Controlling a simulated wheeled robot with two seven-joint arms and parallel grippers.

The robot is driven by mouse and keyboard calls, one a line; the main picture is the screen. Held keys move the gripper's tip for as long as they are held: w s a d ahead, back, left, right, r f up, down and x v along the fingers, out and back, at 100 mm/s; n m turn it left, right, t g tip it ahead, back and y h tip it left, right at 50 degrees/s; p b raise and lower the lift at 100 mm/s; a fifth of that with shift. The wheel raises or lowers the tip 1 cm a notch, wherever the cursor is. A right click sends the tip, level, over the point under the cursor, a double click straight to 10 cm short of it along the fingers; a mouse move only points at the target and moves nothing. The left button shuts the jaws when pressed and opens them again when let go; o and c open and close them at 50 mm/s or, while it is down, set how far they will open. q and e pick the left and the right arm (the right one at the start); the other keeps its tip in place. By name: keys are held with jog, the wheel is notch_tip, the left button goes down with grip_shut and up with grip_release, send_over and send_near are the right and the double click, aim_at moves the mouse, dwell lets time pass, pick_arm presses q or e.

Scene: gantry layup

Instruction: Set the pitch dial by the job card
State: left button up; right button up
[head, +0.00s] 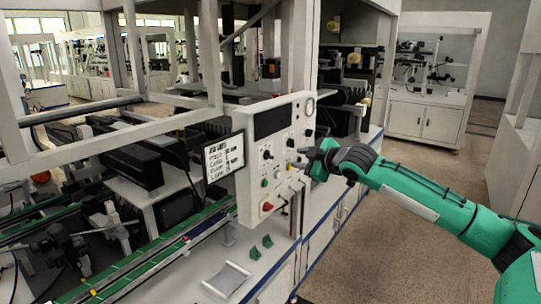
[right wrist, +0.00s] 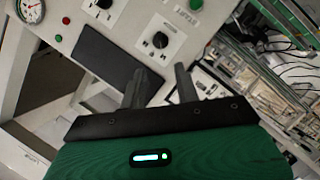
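The job card (head: 225,157) is a white screen left of the control panel; its lines are too small to read surely. The pale control panel (head: 247,193) has several black dials, and I cannot tell which is the pitch dial. In the right wrist view, one black dial (right wrist: 160,40) on a white plate lies just beyond my fingertips, and another dial (right wrist: 103,4) is at the top edge. My right gripper (head: 297,161) is in front of the panel. Its two fingers (right wrist: 160,78) are apart with nothing between them. My left gripper is out of view.
The panel also carries a red knob (head: 267,207), a green button (head: 264,183) and a round gauge (right wrist: 31,10). A white frame and conveyor rails (head: 150,268) stand to the left. The floor (head: 370,255) right of the panel is clear.

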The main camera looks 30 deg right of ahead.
aim_at(272, 156)
jog(key=p+x, duration=0.4)
jog(key=x, duration=0.7)
jog(key=shift+w, duration=0.2)
jog(key=shift+w+a+f+p, duration=0.1)
jog(key=shift+w+f+p, duration=0.2)
jog(key=shift+w, duration=0.3)
grip_shut()
